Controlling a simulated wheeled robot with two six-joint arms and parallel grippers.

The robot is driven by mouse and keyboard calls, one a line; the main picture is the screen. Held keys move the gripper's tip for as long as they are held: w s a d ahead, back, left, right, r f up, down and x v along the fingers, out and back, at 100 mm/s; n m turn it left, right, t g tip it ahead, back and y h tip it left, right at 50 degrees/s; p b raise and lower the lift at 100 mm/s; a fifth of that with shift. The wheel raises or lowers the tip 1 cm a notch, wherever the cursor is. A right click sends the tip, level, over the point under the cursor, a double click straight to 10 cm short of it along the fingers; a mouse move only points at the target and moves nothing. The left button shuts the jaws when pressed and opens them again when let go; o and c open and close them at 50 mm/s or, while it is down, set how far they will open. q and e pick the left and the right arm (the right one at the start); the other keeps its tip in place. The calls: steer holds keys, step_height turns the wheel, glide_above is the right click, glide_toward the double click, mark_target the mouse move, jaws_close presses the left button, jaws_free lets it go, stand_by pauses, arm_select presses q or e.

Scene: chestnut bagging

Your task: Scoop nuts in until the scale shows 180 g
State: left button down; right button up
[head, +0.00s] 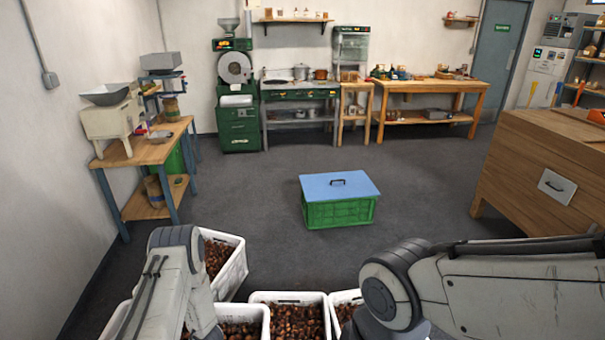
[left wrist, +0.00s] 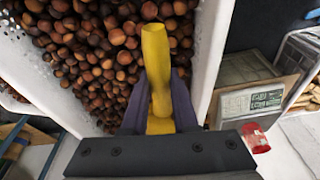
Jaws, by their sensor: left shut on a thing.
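My left gripper (left wrist: 160,98) is shut on a yellow scoop (left wrist: 156,52) in the left wrist view. The scoop points out over a heap of brown chestnuts (left wrist: 85,55) in a white crate (left wrist: 207,50). I cannot tell whether its tip touches the nuts or whether it holds any.
Several white crates (head: 238,262) of chestnuts stand in front of me. A green crate with a blue lid (head: 340,188) sits on the open floor. A wooden cabinet (head: 540,165) is at right.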

arm_select(q)
steer(key=w+d+r+m+t, duration=0.1)
steer(key=w+d+r+m, duration=0.25)
steer(key=r, duration=0.35)
steer(key=w+d+r+m+t, duration=0.1)
steer(key=w+d+r+m, duration=0.15)
steer(key=r+m, duration=0.3)
steer(key=s+d+r+m+h, duration=0.2)
steer(key=s+d+r+m, duration=0.2)
steer(key=d+r+m, duration=0.4)
steer(key=shift+r+m+t+h, duration=0.35)
steer(key=shift+r+m, duration=0.55)
steer(key=shift+r, duration=1.55)
